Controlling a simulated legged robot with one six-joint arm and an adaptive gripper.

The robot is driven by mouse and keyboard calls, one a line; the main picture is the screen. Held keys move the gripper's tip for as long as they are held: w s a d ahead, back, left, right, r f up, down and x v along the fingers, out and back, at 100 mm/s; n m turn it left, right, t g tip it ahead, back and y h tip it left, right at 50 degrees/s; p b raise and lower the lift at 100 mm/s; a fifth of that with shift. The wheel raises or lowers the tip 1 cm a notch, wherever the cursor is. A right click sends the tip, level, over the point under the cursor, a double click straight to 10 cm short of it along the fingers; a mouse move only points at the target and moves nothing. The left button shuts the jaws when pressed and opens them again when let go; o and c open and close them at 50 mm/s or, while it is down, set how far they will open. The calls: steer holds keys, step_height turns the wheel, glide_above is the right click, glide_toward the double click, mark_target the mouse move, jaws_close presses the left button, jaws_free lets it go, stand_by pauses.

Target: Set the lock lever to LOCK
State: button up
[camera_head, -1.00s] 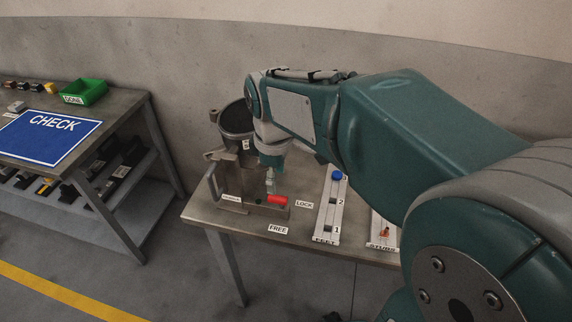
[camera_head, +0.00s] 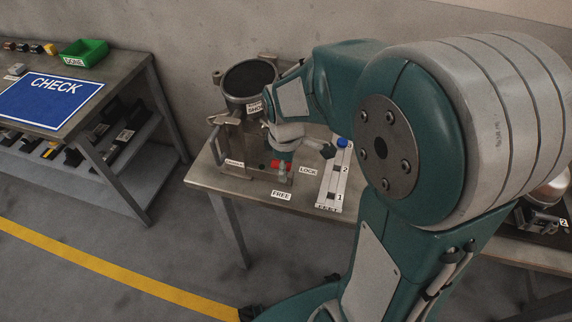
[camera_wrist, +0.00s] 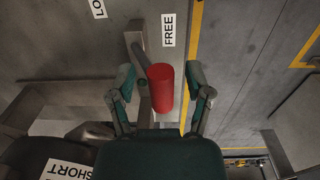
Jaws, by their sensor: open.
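In the wrist view the red handle (camera_wrist: 160,88) lies between my open fingers, with a gap on both sides. A grey metal bar (camera_wrist: 137,42) runs beside it. My gripper (camera_head: 284,176) is open and holds nothing. The FREE label (camera_head: 281,195) is on the table's front part; the LOCK label (camera_head: 308,171) is to the right of the handle. Which label the lever points at is unclear.
A dark cylinder (camera_head: 248,78) stands behind the lever. A grey bracket (camera_head: 216,140) rises at its left. A white strip marked 1 and 2 (camera_head: 333,187) lies to the right. The CHECK table (camera_head: 136,82) stands apart at the left.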

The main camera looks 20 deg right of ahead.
jaws_close()
stand_by(0.6)
steer(key=g, duration=0.1)
steer(key=w+d+g+y, duration=0.1)
steer(key=w+g+y, duration=0.1)
steer(key=shift+w+d+r, duration=0.2)
steer(key=shift+d+r, duration=0.05)
steer(key=shift+d, duration=0.15)
steer(key=shift+w+d+f+g+y, duration=0.15)
steer(key=shift+w+d+g+y, duration=0.45)
steer(key=shift+w+g, duration=0.25)
steer(key=shift+w+d+f+g+y, duration=0.15)
steer(key=shift+w+d+g+y, duration=0.55)
steer(key=shift+w, duration=0.35)
